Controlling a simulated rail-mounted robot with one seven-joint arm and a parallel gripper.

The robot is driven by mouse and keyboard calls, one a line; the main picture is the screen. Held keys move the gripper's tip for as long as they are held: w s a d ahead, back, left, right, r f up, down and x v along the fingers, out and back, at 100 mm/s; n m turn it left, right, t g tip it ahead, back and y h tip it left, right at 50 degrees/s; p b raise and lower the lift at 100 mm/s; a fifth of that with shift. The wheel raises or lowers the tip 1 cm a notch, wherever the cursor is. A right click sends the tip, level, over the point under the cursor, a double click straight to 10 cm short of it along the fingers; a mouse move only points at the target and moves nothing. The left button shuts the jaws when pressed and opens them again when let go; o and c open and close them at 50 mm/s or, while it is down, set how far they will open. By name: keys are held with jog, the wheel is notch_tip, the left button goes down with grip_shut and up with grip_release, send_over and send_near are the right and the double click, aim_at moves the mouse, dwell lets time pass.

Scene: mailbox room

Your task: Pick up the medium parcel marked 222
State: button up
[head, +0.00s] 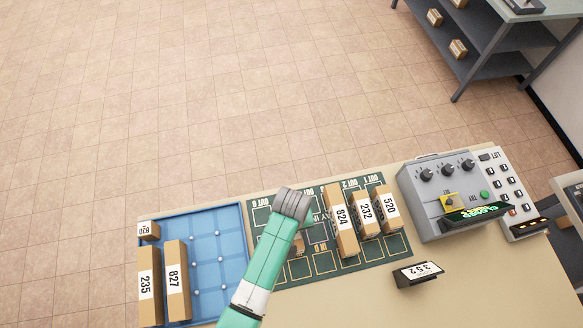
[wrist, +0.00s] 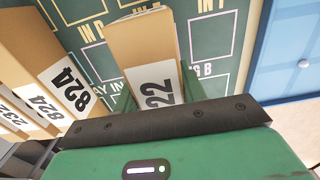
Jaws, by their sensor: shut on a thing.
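The parcel (wrist: 142,42) is a brown box in the wrist view, with a white label on which "22" shows; the rest of the number is hidden by my gripper. My gripper (wrist: 158,92) is shut on this parcel, with a green finger on either side. The parcel is over the green mat (wrist: 88,15); I cannot tell whether it touches it. In the head view my arm covers most of this spot, and a small brown part of a parcel (head: 298,244) shows beside it.
Parcels 824 (head: 341,217), 232 (head: 365,214) and 520 (head: 387,208) stand close by on the right of the mat. A blue tray (head: 222,262) on the left holds parcels 235, 827 and a small one. A grey control box (head: 436,190) stands to the right.

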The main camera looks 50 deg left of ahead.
jog(key=shift+r, duration=0.9)
jog(key=s, duration=0.5)
jog(key=s+r, duration=0.1)
jog(key=s, duration=1)
jog(key=shift+d+r, duration=0.15)
jog(key=shift+d, duration=0.15)
